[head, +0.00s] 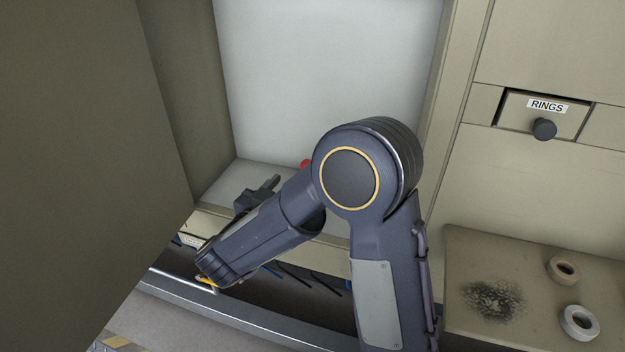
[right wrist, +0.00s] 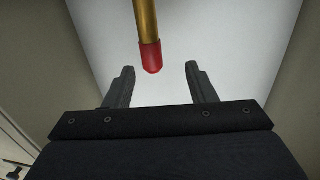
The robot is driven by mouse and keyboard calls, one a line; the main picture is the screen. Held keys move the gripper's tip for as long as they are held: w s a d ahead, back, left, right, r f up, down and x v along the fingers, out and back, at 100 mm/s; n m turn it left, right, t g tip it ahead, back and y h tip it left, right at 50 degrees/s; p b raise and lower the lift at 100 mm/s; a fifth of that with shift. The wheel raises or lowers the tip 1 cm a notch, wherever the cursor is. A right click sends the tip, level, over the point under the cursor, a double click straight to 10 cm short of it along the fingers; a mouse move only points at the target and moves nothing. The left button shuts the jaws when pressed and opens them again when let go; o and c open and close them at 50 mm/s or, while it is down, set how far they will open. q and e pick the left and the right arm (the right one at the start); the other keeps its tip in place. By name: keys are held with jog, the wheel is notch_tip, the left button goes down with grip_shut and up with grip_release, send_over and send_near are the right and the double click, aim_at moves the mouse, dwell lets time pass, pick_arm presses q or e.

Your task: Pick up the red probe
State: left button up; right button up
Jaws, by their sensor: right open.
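The red probe shows in the right wrist view as a brass-coloured rod with a red tip (right wrist: 151,57). It comes in from the top edge, and its tip lies between and just beyond my open fingers, nearer the left one. In the head view only a small red bit of the probe (head: 306,163) shows, beside my arm's elbow, which hides the rest. My right gripper (right wrist: 160,75) is open and empty. In the head view the right gripper (head: 268,186) is partly hidden by its own forearm, at the cabinet opening. My left gripper is not in view.
A pale recess with a light back wall (head: 330,70) surrounds the gripper. A large door or panel (head: 70,150) stands at left. At right are a drawer labelled RINGS (head: 545,115) and a scorched shelf (head: 460,250) with two rings (head: 563,270) (head: 580,322). Cables run below the opening.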

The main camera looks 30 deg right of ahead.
jog(key=x, duration=0.4)
jog(key=s+b+x, duration=0.1)
jog(key=x, duration=0.2)
jog(key=shift+d+f, duration=0.25)
jog(key=shift+d, duration=0.1)
jog(key=shift+w+d, duration=0.15)
jog(key=shift+d, duration=0.1)
jog(key=shift+c, duration=0.2)
jog(key=c, duration=1)
jog(key=shift+r, duration=0.1)
jog(key=shift+c, duration=0.2)
notch_tip(320, 180, up, 18)
jog(key=p, duration=0.5)
